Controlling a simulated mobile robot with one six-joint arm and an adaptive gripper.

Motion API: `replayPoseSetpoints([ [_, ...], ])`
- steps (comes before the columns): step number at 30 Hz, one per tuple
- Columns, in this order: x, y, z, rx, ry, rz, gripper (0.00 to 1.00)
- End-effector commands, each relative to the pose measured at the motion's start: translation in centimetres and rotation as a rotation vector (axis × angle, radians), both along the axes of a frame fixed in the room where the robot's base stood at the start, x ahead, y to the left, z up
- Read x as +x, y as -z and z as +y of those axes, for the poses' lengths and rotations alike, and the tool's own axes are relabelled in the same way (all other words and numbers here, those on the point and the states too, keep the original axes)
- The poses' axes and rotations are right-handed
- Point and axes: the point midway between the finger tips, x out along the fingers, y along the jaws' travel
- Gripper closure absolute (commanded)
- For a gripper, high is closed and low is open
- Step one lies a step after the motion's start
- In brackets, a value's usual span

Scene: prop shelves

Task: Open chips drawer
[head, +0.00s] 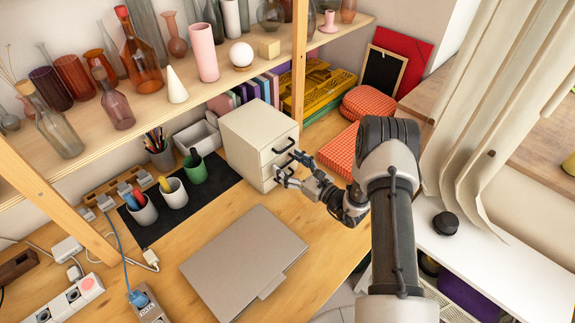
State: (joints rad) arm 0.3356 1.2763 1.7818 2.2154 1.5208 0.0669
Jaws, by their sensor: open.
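A small cream drawer cabinet (254,137) stands on the wooden desk under the shelf. Its drawers are stacked on its right-hand face and have dark handles; they look closed. I cannot tell from this view which one is the chips drawer. My gripper (285,168) is open, right at the cabinet's front near the lower handles. The fingers overlap the handle area, so I cannot tell whether they touch or surround a handle.
Cups (173,192) stand on a black mat to the left. Red patterned boxes (341,148) lie behind my arm. A wooden shelf (130,130) with glass bottles hangs above.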

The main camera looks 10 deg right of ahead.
Motion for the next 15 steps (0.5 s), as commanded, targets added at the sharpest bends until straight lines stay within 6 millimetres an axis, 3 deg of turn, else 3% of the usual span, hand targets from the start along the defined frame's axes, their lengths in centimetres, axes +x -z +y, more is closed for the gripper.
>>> replayPoseSetpoints([
  [12,0.77,-0.03,0.52,0.0,0.0,0.0,0.27],
  [15,0.75,-0.03,0.53,0.0,0.0,0.0,0.34],
])
